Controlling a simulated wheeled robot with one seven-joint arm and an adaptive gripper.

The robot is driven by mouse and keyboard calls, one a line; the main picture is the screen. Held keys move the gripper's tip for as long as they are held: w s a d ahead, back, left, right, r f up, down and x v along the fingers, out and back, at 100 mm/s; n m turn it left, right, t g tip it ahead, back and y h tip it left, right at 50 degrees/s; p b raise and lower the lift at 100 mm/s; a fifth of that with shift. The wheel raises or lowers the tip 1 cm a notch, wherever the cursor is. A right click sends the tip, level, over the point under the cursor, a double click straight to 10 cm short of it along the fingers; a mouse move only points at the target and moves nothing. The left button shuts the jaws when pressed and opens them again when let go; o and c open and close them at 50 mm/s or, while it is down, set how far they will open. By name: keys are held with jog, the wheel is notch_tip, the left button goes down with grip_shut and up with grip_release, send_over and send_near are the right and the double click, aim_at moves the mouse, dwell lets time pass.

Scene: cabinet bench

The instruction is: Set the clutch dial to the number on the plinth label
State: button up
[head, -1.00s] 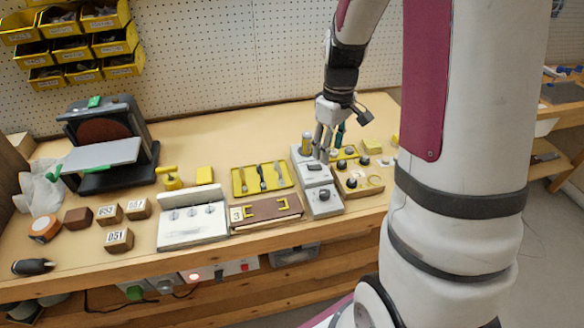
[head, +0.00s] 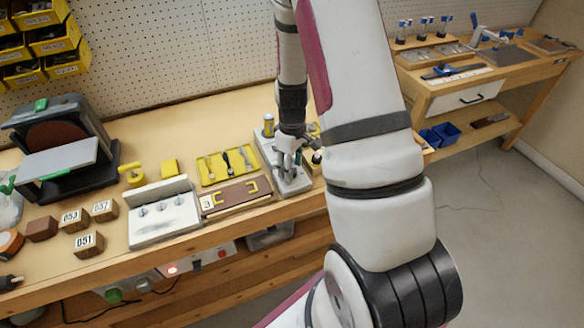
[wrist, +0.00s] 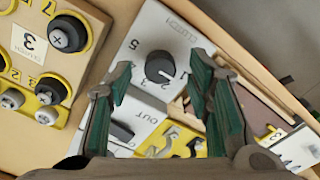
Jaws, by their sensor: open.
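The clutch dial (wrist: 160,67) is a dark round knob on a pale panel (wrist: 185,45) marked CLUTCH, with numbers around it. Its white pointer line points to the lower right, towards what looks like the 1. My gripper (wrist: 160,63) is open, its green-padded fingertips on either side of the dial in the picture; I cannot tell whether they touch it. In the head view my gripper (head: 287,163) is over the front part of the grey unit (head: 298,187), hiding the dial. A white label reading 3 (head: 207,204) is on the brown block's left end.
In the wrist view a wooden box (wrist: 75,75) with several knobs and its own 3 label stands left of the panel. A dark slider or switch (wrist: 122,131) sits below the dial. The yellow tool tray (head: 228,166) and white switch box (head: 163,225) stand left of the unit.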

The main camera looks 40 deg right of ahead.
jog(key=shift+f, duration=0.65)
grip_shut()
